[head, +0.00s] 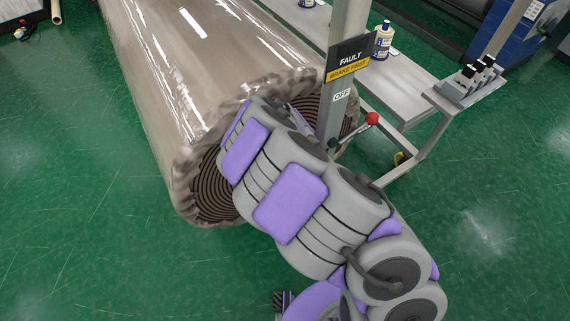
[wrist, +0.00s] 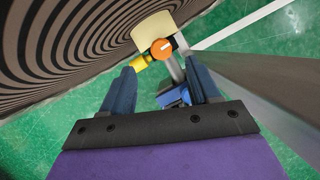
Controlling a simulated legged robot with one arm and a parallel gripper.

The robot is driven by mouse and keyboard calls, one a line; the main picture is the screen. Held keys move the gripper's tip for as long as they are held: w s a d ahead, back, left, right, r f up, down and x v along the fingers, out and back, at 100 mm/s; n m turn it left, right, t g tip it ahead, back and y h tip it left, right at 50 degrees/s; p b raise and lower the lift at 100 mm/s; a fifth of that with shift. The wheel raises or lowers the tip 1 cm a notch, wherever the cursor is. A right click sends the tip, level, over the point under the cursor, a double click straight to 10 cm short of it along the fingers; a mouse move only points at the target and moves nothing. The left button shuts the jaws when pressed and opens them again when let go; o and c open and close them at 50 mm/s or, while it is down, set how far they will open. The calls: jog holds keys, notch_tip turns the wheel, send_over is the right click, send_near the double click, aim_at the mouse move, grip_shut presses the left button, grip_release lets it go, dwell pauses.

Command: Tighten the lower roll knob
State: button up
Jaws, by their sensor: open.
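An orange round knob (wrist: 161,48) with a pale mark across its face shows in the wrist view, at the end of a cream roller (wrist: 152,27). My gripper (wrist: 163,76) is open, with its two blue fingers pointing toward the knob, one to each side of it in the picture. The knob appears beyond the fingertips, and nothing is between them. In the head view my arm reaches down in front of the big wrapped roll (head: 165,75). My gripper and the knob are hidden there behind the arm.
A yellow part (wrist: 141,62) and a blue part (wrist: 172,97) sit close to the knob. A grey bench (head: 405,93) stands behind; green floor lies open.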

jog(key=b+x, duration=0.2)
jog(key=x, duration=0.7)
jog(key=shift+r, duration=0.1)
jog(key=c, duration=1)
